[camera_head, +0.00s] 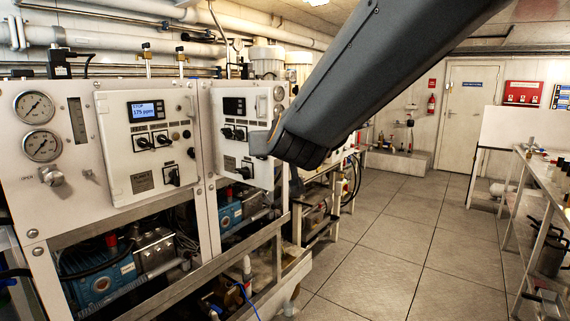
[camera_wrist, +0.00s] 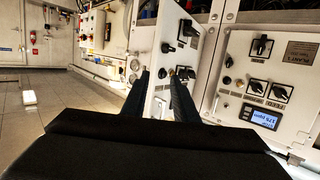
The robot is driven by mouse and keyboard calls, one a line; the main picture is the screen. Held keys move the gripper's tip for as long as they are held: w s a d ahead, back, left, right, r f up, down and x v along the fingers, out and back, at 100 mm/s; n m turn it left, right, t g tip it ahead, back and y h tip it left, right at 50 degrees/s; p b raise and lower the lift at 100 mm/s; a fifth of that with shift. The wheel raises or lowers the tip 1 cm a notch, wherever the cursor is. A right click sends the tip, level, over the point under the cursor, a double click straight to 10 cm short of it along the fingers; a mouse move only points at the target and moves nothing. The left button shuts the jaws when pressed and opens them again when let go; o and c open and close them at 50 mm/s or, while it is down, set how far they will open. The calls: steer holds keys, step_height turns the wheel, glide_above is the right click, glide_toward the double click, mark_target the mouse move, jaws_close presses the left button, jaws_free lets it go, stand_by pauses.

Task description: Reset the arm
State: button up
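My arm (camera_head: 375,75) reaches in from the upper right of the head view and ends in front of the right-hand control panel. My gripper (camera_wrist: 158,80) shows in the wrist view as two dark fingers standing apart with nothing between them. In the head view the fingers are mostly hidden by the wrist. The right control panel (camera_head: 232,130) is partly covered by my arm's end; it also shows beyond the fingers in the wrist view (camera_wrist: 172,48). I cannot tell whether the fingers touch it.
The left control panel (camera_head: 147,150) has a lit display reading 175 ppm, with two pressure gauges (camera_head: 38,125) beside it. Blue pumps (camera_head: 100,278) sit below behind a metal frame. Open tiled floor (camera_head: 410,235) lies right, with a workbench (camera_head: 530,175) at the far right.

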steer(key=s+d+f+m+g+h, duration=0.1)
steer(key=s+d+f+g, duration=0.2)
steer(key=s+d+f, duration=0.45)
steer(key=s+d+f+g+h, duration=0.1)
steer(key=s+d+f+g, duration=0.3)
steer(key=f, duration=0.6)
steer(key=s+d+f+m+g+h, duration=0.1)
steer(key=s+d+f+g, duration=0.25)
steer(key=d+f, duration=0.45)
steer(key=s+d+f+g, duration=0.2)
steer(key=s+f, duration=0.1)
steer(key=s, duration=0.3)
steer(key=s+d+f+m+g, duration=0.1)
steer(key=s+d+f+g, duration=0.1)
steer(key=s, duration=0.4)
steer(key=shift+s+d+f+h, duration=0.15)
steer(key=shift+d+f+h, duration=0.25)
steer(key=shift+d+f, duration=0.4)
steer(key=shift+a, duration=0.15)
